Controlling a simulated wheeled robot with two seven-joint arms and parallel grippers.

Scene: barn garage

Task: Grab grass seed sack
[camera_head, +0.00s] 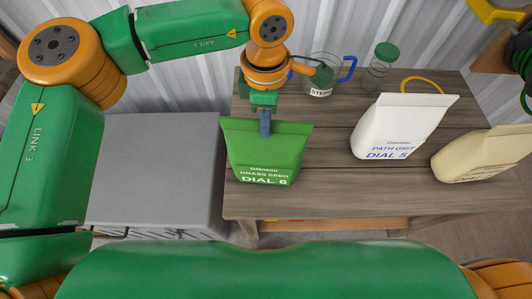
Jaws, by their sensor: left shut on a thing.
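The green grass seed sack (266,157) stands at the left end of the wooden table (335,195). Its printed face reads "GRASS SEED DIAL 6". My left gripper (265,124) comes down from above and is shut on the sack's top edge, near the middle. One blue finger shows in front of the sack; the other is hidden behind it. I cannot tell whether the sack's base touches the table.
A white path grit sack (395,132) and a beige sack (482,155) stand to the right. Behind are a clear jug (322,75) with a blue handle, a green-lidded jar (383,62) and a yellow ring (424,80). A grey cabinet (155,165) stands left of the table.

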